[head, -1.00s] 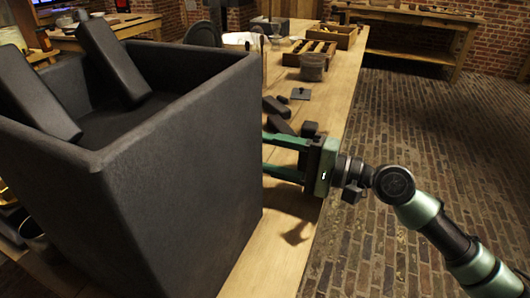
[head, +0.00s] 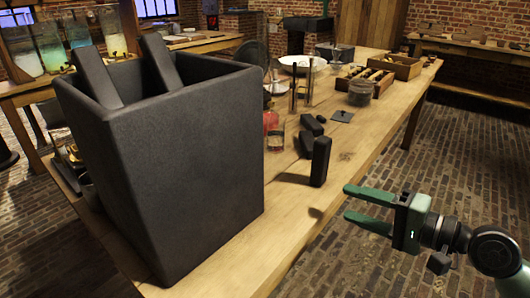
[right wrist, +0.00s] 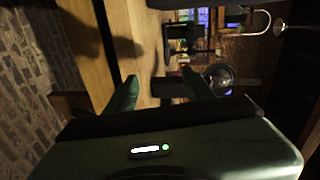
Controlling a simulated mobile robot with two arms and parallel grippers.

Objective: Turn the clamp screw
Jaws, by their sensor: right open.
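I cannot make out a clamp screw for certain in either view. A large dark open-topped box (head: 170,170) stands on the near end of the wooden table, with two black slabs (head: 98,74) leaning inside it. My right gripper (head: 348,202) is open and empty, beyond the table's right edge, over the brick floor. Its fingers point left toward the table. A black upright block (head: 320,161) stands on the table to the left of the fingertips, apart from them. In the right wrist view the open fingers (right wrist: 160,77) hold nothing. My left gripper is not in view.
Wooden trays (head: 395,66) sit at the back. The brick floor (head: 445,130) right of the table is clear.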

